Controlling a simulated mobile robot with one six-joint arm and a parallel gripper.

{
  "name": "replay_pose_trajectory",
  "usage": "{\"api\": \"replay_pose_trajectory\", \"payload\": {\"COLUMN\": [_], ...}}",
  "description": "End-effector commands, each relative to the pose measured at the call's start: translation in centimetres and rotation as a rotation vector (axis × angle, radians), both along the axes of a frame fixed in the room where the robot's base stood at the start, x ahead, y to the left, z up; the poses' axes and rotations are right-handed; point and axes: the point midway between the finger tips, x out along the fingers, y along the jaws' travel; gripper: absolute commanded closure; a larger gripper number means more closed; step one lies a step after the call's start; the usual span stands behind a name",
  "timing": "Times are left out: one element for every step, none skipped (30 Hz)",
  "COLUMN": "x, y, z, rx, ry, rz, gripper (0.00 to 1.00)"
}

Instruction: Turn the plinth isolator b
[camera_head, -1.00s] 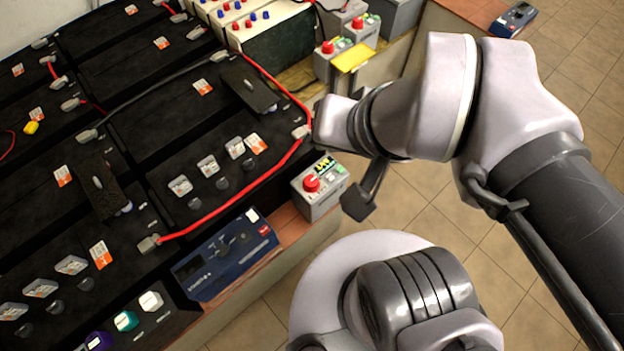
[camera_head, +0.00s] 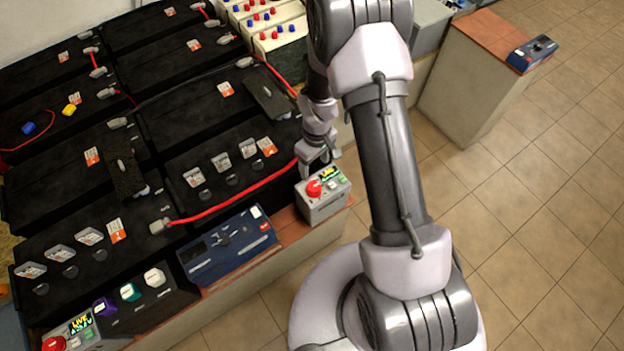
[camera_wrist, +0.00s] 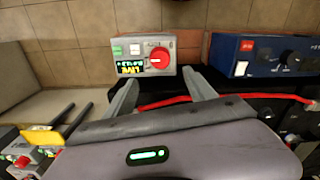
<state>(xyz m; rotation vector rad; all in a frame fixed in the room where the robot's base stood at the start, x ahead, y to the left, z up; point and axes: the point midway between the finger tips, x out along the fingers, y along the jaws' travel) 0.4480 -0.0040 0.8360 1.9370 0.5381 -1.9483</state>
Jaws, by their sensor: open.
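A grey isolator box (camera_head: 318,206) with a red rotary knob (camera_head: 314,188) and a lit LIVE display stands on the reddish plinth ledge at the battery bank's near right corner. I cannot read which letter it bears. My gripper (camera_head: 318,166) is just behind and above it, partly hidden by my arm. In the wrist view the isolator box (camera_wrist: 124,50) is ahead, with its red knob (camera_wrist: 159,58) facing me. My open, empty gripper (camera_wrist: 163,88) has its fingers spread below the knob, apart from it. A similar box with a red knob (camera_head: 54,343) is at the bottom left.
A blue instrument (camera_head: 228,246) sits left of the isolator on the ledge. Black batteries (camera_head: 205,135) with a red cable (camera_head: 235,203) fill the left. Another blue unit (camera_head: 532,52) lies on the far plinth. Tiled floor (camera_head: 530,220) at right is clear.

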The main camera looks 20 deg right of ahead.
Motion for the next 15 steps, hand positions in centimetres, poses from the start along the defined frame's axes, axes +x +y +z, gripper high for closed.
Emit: {"api": "replay_pose_trajectory", "payload": {"x": [-0.2,-0.2,-0.2,-0.2,-0.2,-0.2,-0.3,-0.2,-0.3,-0.3,-0.3,-0.2,-0.2,-0.2,-0.3], "y": [0.1,0.1,0.1,0.1,0.2,0.2,0.2,0.2,0.3,0.3,0.3,0.3,0.3,0.3,0.3], "z": [-2.1,-3.0,-4.3,-5.2,-6.1,-7.2,-8.1,-8.8,-9.7,-10.3,-10.8,-11.4,-11.8,-12.1,-12.4], "rx": [0.000,0.001,0.000,0.000,0.001,0.000,0.001,0.001,0.001,0.001,0.001,0.000,0.001,0.000,0.000], "ry": [0.004,0.005,0.004,0.004,0.005,0.004,0.004,0.003,0.003,0.003,0.003,0.001,0.001,0.001,0.001], "rz": [-0.001,-0.001,-0.001,-0.001,-0.002,-0.002,-0.002,-0.002,-0.002,-0.003,-0.003,-0.003,-0.003,-0.003,-0.003], "gripper": [0.36,0.36,0.36,0.36,0.36,0.36,0.36,0.36,0.36,0.36,0.36,0.36,0.36,0.36,0.36]}}
